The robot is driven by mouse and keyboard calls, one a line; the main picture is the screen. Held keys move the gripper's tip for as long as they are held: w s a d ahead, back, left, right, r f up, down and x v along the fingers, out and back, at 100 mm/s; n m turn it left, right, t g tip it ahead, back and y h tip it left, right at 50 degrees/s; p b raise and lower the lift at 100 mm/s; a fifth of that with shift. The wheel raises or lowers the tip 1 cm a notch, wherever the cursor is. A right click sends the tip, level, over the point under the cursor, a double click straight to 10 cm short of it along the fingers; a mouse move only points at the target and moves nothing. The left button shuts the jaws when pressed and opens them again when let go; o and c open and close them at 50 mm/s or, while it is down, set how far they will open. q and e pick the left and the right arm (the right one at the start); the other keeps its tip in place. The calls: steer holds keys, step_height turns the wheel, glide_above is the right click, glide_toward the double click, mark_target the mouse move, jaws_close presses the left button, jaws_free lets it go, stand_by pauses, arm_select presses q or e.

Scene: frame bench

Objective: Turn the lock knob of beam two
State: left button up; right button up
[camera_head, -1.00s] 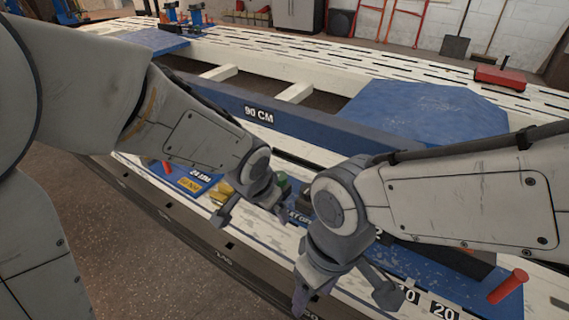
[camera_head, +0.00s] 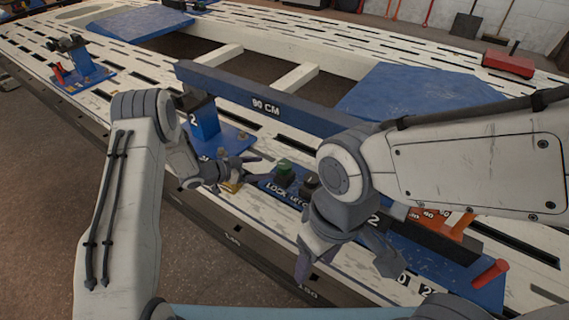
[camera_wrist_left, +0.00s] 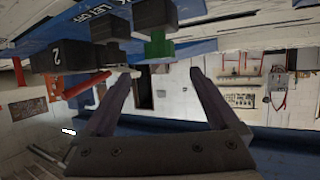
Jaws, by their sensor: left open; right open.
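The blue beam marked 90 CM (camera_head: 265,107) runs across the bench; its left end is above a blue stand marked 2 (camera_head: 205,125). In front of it, a green knob (camera_head: 284,167) and a black knob (camera_head: 308,182) stand by the LOCK and LET GO lettering. The green knob (camera_wrist_left: 158,46) also shows in the left wrist view. My left gripper (camera_head: 252,171) is open and empty, pointing at the green knob from the left, apart from it. It also shows in the wrist view (camera_wrist_left: 160,75). My right gripper (camera_head: 344,264) is open and empty over the bench's front edge.
A red handle (camera_head: 490,272) and an orange part (camera_head: 462,226) stand at the right. Another blue fixture (camera_head: 80,72) stands at far left. A red box (camera_head: 508,63) lies at the back right.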

mark_target(282, 165)
arm_select(q)
steer(key=b+x, duration=0.2)
steer(key=x, duration=0.6)
steer(key=shift+w+d+f, duration=0.15)
steer(key=shift+d+f, duration=0.15)
steer(key=shift+w+d+f, duration=0.1)
steer(key=shift+w+d, duration=0.2)
steer(key=shift+d, duration=0.1)
steer(key=shift+b, duration=0.3)
steer(key=c, duration=1.4)
